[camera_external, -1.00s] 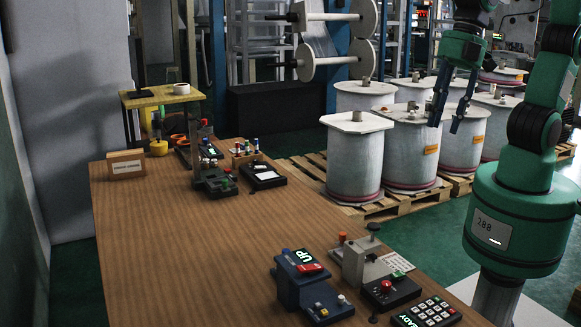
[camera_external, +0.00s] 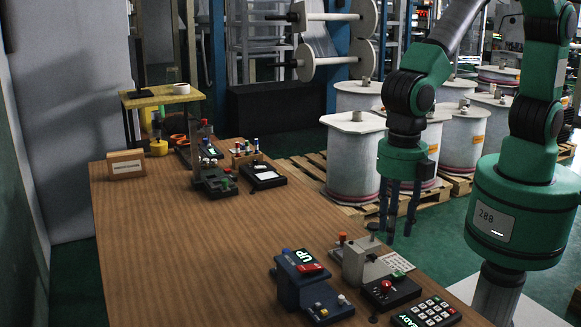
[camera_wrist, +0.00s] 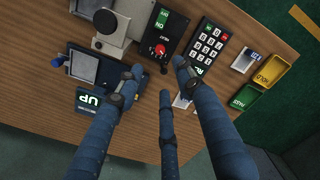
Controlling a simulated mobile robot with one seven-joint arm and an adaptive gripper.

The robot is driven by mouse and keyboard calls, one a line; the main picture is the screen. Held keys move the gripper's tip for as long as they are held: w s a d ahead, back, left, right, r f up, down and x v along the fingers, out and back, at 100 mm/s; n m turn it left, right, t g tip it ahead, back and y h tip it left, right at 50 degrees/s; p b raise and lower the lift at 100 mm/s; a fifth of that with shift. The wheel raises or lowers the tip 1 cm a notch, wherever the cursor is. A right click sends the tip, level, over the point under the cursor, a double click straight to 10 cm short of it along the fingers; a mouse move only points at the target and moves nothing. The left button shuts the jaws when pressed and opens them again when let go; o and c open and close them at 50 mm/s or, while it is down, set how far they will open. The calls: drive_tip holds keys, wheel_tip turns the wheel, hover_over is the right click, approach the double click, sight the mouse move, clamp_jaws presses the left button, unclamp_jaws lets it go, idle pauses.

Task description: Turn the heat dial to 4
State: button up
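I cannot tell for certain which control is the heat dial, and no number 4 setting is legible.
A blue device (camera_external: 302,283) with a lit "UP" display stands left of the grey one. A keypad (camera_external: 427,312) lies at the front right. The wooden table's (camera_external: 200,260) middle is clear; white spools stand behind.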

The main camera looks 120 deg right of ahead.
sight(386, 283)
drive_tip(key=shift+f, duration=0.2)
idle(0.3)
wheel_tip(386, 283, down, 14)
drive_tip(key=b, duration=0.3)
drive_tip(key=shift+r, duration=0.25)
idle(0.3)
clamp_jaws()
